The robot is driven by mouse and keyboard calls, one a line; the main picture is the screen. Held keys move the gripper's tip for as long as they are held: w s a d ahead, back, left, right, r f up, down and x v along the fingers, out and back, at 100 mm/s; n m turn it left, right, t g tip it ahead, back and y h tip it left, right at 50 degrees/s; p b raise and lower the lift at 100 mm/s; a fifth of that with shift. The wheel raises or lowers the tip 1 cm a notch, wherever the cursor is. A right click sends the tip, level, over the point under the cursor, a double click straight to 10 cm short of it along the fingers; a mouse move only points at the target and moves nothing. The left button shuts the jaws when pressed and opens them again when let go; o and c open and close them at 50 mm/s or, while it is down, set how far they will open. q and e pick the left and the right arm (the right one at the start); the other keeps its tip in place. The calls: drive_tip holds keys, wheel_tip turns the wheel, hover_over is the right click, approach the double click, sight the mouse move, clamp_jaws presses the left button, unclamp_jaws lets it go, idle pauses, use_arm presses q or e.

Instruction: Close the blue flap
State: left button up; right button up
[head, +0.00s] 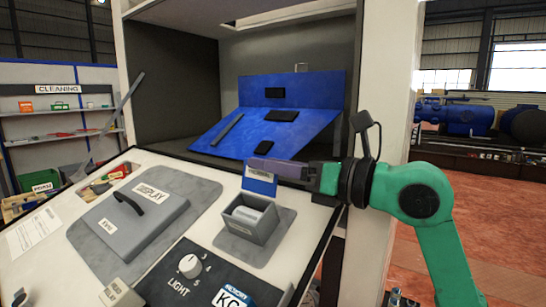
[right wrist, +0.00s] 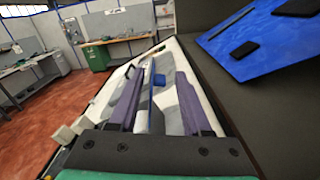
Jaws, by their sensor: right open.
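My left gripper is not in view.
The cabinet's white right post (head: 385,100) stands close to my right arm.

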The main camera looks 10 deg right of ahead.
drive_tip(key=shift+w+a+f, duration=0.1)
clamp_jaws()
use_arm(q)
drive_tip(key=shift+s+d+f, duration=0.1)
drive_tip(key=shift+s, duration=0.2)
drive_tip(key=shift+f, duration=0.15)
use_arm(e)
drive_tip(key=shift+a, duration=0.1)
drive_tip(key=n, duration=0.1)
drive_tip(key=s+a+n+b, duration=0.1)
drive_tip(key=n, duration=0.1)
drive_tip(key=shift+s+r, duration=0.1)
drive_tip(key=shift+r, duration=0.1)
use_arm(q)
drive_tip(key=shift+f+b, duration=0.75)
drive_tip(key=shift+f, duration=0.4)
use_arm(e)
drive_tip(key=shift+s+a+n, duration=0.25)
drive_tip(key=shift+s+n, duration=0.05)
drive_tip(key=shift+n, duration=0.7)
drive_tip(key=shift+s+a+n, duration=0.25)
drive_tip(key=shift+n, duration=0.75)
